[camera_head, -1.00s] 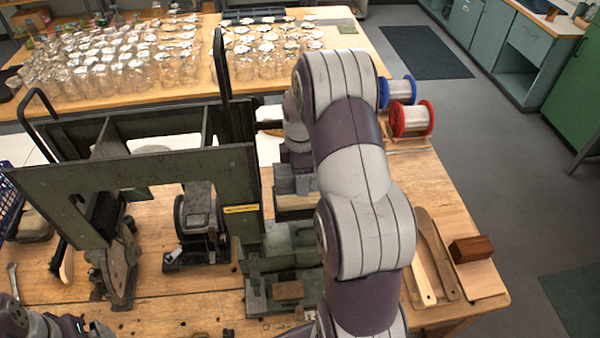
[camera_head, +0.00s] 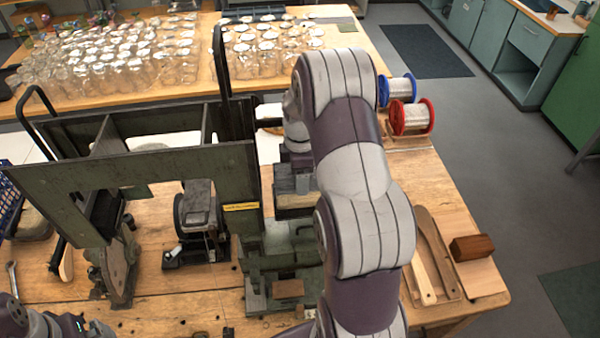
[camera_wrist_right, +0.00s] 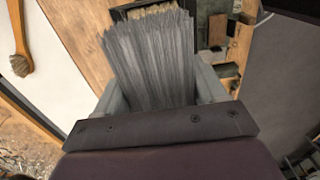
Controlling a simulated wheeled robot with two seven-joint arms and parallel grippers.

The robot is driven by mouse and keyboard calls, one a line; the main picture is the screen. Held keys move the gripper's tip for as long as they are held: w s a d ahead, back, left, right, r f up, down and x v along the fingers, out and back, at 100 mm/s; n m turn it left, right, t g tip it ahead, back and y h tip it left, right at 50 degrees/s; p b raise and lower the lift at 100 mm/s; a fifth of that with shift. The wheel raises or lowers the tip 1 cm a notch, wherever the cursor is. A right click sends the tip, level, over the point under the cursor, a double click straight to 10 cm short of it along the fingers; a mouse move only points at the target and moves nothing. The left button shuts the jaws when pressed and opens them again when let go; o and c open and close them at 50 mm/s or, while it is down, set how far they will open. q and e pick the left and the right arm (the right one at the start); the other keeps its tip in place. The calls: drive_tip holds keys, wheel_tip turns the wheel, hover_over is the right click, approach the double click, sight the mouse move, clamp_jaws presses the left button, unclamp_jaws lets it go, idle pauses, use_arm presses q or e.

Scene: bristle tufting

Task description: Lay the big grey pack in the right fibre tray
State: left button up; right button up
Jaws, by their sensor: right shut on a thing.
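The big grey pack (camera_wrist_right: 150,62), a bundle of grey fibres, fills the upper middle of the right wrist view. My right gripper (camera_wrist_right: 162,85) is shut on it, with a grey finger on each side. Beyond the pack's far end is a dark holder with pale fibre (camera_wrist_right: 152,9), partly hidden by the pack. In the head view my right arm hides the gripper and most of that area. A pale block (camera_head: 296,201) with dark parts shows just left of the arm; I cannot tell whether it is a fibre tray. My left gripper is out of view.
A green machine frame (camera_head: 150,180) stands left of my right arm. Blue and red spools (camera_head: 411,117), a wooden holder (camera_head: 437,255) and a brown block (camera_head: 472,247) lie to the right. A brush (camera_wrist_right: 20,55) shows in the wrist view. Glass jars (camera_head: 130,60) crowd the back table.

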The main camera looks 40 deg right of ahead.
drive_tip(key=shift+f, duration=0.5)
idle(0.3)
drive_tip(key=o, duration=1.1)
wheel_tip(320, 180, up, 8)
drive_tip(key=p, duration=0.6)
drive_tip(key=shift+r, duration=0.1)
